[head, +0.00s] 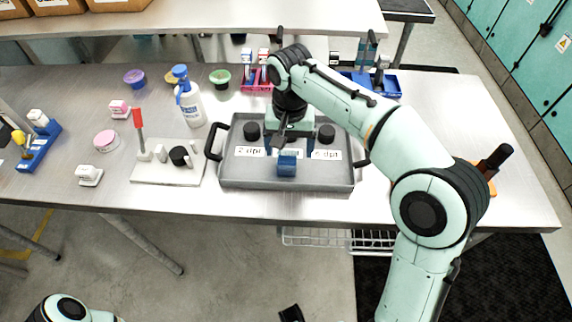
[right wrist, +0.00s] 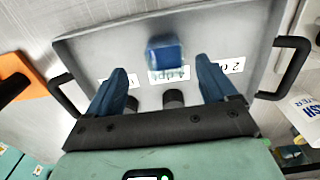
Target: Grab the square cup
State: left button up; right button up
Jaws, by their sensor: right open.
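The square cup (head: 287,165) is a small blue block-shaped cup on the grey tray (head: 240,178), near the middle of its front side. My right gripper (head: 289,146) is above the tray, just behind the cup in the head view. In the right wrist view my right gripper (right wrist: 165,74) is open, its two blue fingers spread wide. The cup (right wrist: 165,53) shows beyond the fingertips, between their lines, and appears apart from them. Nothing is held. Part of my left arm shows at the bottom left; I cannot make out its gripper.
Dark round pieces (head: 251,131) (head: 326,134) stand on the tray beside white labels. A white stand (head: 160,172) and a spray bottle (head: 190,104) are to the left. A red rack (head: 256,84) and a blue rack (head: 388,88) are behind.

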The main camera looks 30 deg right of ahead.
aim_at(287, 167)
notch_tip(287, 167, down, 3)
jog(key=shift+w+r, duration=0.1)
jog(key=shift+w, duration=0.05)
jog(key=f, duration=0.1)
jog(key=f+b, duration=0.1)
jog(key=f, duration=0.3)
jog(key=shift+s+a, duration=0.2)
jog(key=shift+a, duration=0.15)
jog(key=c, duration=1)
